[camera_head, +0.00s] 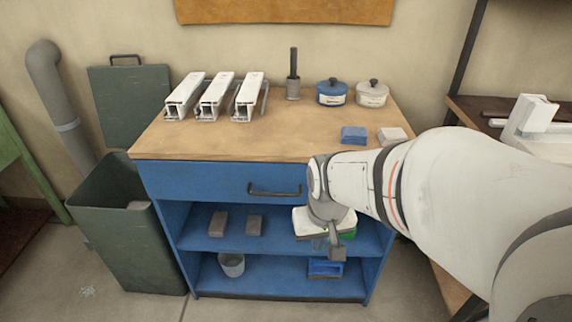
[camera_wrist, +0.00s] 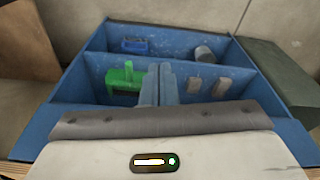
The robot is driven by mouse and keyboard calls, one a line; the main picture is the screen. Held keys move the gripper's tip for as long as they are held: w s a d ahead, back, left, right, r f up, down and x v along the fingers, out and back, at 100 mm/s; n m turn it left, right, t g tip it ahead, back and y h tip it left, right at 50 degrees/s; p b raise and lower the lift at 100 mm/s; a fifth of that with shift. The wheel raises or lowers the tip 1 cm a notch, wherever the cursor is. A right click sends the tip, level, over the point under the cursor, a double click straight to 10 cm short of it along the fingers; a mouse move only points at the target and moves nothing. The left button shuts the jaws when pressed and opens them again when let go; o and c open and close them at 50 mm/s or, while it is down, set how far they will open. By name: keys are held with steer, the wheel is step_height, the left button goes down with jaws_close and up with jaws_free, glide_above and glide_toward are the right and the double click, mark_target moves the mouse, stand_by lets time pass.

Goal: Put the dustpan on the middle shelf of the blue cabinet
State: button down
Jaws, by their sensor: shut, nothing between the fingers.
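The blue cabinet (camera_head: 218,178) has a drawer at the top and two open shelves below. A green thing with a short handle, apparently the dustpan (camera_wrist: 118,78), sits on the middle shelf (camera_head: 286,237). In the head view only a sliver of its green (camera_head: 349,234) shows, behind my wrist. My gripper (camera_wrist: 160,70) is shut and empty in front of the middle shelf. Its fingers show beside the green thing and partly overlap its edge in the wrist view; I cannot tell whether they touch it.
Two grey blocks (camera_head: 254,225) lie on the middle shelf. A grey bucket (camera_head: 232,264) and a blue item (camera_head: 325,267) are on the bottom shelf. The drawer handle (camera_head: 275,190) sticks out above. A dark green bin (camera_head: 125,235) stands left of the cabinet.

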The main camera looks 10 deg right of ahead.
steer(key=w+d+f+m+b, duration=0.1)
steer(key=w+d+f, duration=0.3)
steer(key=f, duration=0.5)
steer(key=w+d+f+m+b, duration=0.1)
steer(key=w+d+f+b, duration=0.2)
steer(key=f, duration=0.7)
steer(key=w+d+f+m+t+h+b, duration=0.1)
steer(key=w+d+f+b, duration=0.2)
steer(key=f, duration=0.7)
steer(key=shift+w+d, duration=1.25)
steer(key=shift+w, duration=1)
